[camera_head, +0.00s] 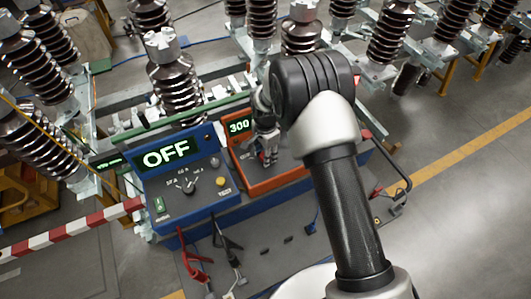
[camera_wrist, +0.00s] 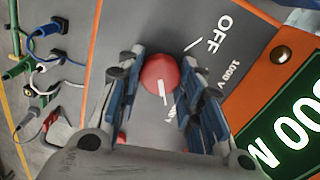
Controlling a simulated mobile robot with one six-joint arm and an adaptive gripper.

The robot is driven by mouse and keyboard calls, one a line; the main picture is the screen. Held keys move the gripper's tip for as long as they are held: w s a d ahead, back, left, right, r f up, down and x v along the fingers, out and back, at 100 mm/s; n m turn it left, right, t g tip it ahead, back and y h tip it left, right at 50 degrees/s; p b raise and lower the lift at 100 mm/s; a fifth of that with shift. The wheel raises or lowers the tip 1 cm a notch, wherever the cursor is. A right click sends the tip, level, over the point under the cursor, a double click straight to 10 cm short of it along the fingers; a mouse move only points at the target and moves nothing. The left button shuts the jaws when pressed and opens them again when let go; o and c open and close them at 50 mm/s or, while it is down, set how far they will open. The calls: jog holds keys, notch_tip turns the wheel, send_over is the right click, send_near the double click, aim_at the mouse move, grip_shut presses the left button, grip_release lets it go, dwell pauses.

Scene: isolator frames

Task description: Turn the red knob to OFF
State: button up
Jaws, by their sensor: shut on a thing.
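The red knob (camera_wrist: 158,72) sits on the grey panel of the orange tester (camera_head: 262,184). In the wrist view its white pointer line aims down, toward a partly hidden voltage label and away from the printed OFF mark (camera_wrist: 212,35) at upper right. My gripper (camera_wrist: 160,85) is shut on the knob, one blue-padded finger on each side. In the head view my gripper (camera_head: 268,150) is over the orange tester's panel, and the knob is hidden there.
A blue tester (camera_head: 185,180) with an OFF display and its own dial stands just left of the orange one. Cables (camera_wrist: 45,60) and plugs lie beside the panel. Tall ribbed insulators (camera_head: 177,85) stand behind. Open floor (camera_head: 475,180) lies to the right.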

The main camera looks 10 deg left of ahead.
jog(key=shift+c, duration=1.2)
jog(key=shift+n+b, duration=0.3)
jog(key=shift+b, duration=0.05)
jog(key=n+b, duration=0.2)
jog(key=n, duration=0.1)
jog(key=shift+f+n+b, duration=0.15)
jog(key=shift+n+b, duration=0.15)
jog(key=shift+b, duration=0.05)
jog(key=n+b, duration=0.2)
jog(key=n, duration=0.1)
jog(key=shift+n, duration=0.3)
jog(key=n+b, duration=0.1)
jog(key=n, duration=0.2)
jog(key=shift+n, duration=0.3)
jog(key=n+b, duration=0.2)
jog(key=n, duration=0.4)
jog(key=n+b, duration=0.1)
jog(key=n, duration=0.5)
jog(key=shift+r+n, duration=0.2)
jog(key=shift+n, duration=0.2)
